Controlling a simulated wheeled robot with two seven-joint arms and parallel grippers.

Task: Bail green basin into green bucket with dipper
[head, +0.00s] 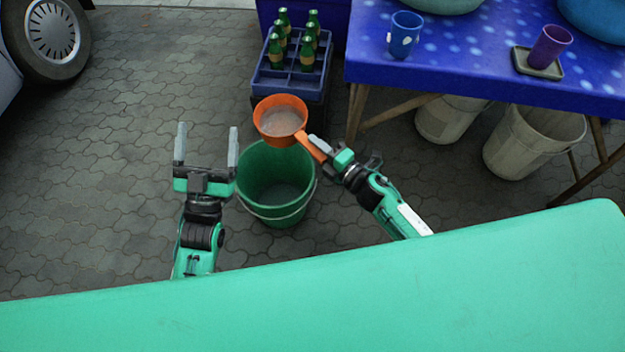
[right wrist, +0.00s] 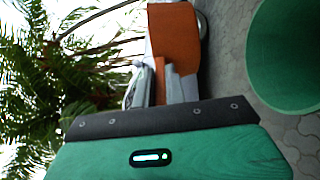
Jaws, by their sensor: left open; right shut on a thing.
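An orange dipper (head: 281,121) with greyish liquid in its bowl is held by my right gripper (head: 318,147), which is shut on its handle. The bowl is above the far rim of the green bucket (head: 259,209) in the head view. The bucket stands on the paving with some liquid at its bottom. In the right wrist view the orange dipper (right wrist: 174,38) is in the jaws and the green bucket (right wrist: 290,60) shows at the right. My left gripper (head: 206,145) is open and empty, left of the bucket. A green basin (head: 443,3) is partly visible on the table at the top edge.
A blue-covered table (head: 480,60) stands at the right, bearing a blue cup (head: 404,38), a purple cup (head: 549,48) on a small tray and a blue basin (head: 600,15). A blue crate (head: 268,84) with green bottles is behind the bucket. Pale buckets (head: 525,145) stand under the table.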

